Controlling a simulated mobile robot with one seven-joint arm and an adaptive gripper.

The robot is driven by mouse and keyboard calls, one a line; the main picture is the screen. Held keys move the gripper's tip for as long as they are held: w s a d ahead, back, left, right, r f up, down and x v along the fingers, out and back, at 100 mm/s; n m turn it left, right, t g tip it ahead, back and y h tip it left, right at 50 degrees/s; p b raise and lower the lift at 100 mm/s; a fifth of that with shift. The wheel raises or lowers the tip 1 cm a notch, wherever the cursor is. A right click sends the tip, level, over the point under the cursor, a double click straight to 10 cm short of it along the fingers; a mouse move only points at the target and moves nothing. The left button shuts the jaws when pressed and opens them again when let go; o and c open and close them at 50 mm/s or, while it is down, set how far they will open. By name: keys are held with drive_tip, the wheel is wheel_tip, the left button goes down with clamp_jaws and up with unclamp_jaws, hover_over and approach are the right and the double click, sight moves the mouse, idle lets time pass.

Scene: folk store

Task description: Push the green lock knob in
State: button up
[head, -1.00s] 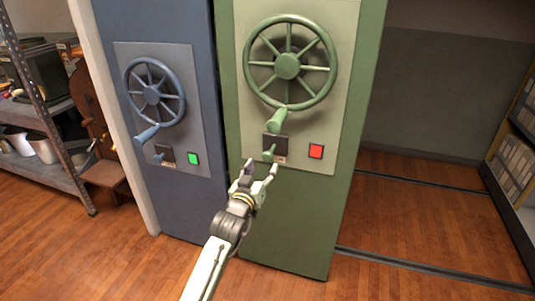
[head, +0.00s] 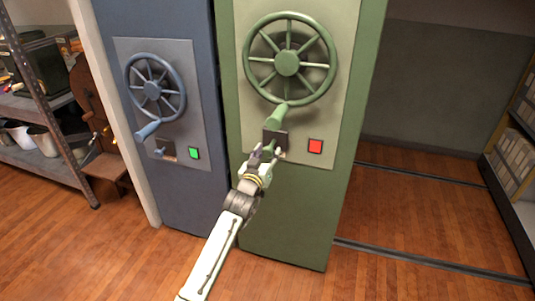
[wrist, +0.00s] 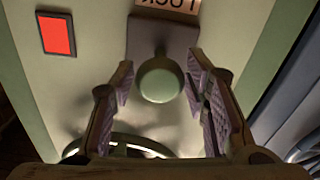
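The green lock knob (wrist: 161,80) has a round end and stands out from a dark plate (wrist: 160,33) marked LOCK in the wrist view. In the head view, the knob is largely hidden behind my gripper, while the dark plate (head: 276,139) shows on the green cabinet's panel, below the wheel handle. My gripper (head: 268,153) is in front of the plate. Its two fingers are apart, one on each side of the knob, with visible gaps to it. Nothing is held. Contact with the knob cannot be seen.
The green wheel (head: 287,62) and its handle (head: 277,114) are just above my gripper. A lit red square (head: 315,146) is to the right. The blue cabinet (head: 193,207), with its own wheel and green light (head: 194,153), stands left. Open floor (head: 430,215) lies right.

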sight(271, 148)
clamp_jaws()
idle(0.3)
drive_tip(key=shift+w+d+f, duration=0.15)
drive_tip(key=shift+w+d, duration=0.05)
drive_tip(key=shift+w, duration=0.2)
drive_tip(key=shift+b+x, duration=0.7)
drive_tip(key=shift+x, duration=0.5)
drive_tip(key=shift+a+r, duration=0.1)
drive_tip(key=shift+r, duration=0.2)
drive_tip(key=shift+o, duration=1.9)
unclamp_jaws()
drive_tip(key=shift+w+f, duration=0.1)
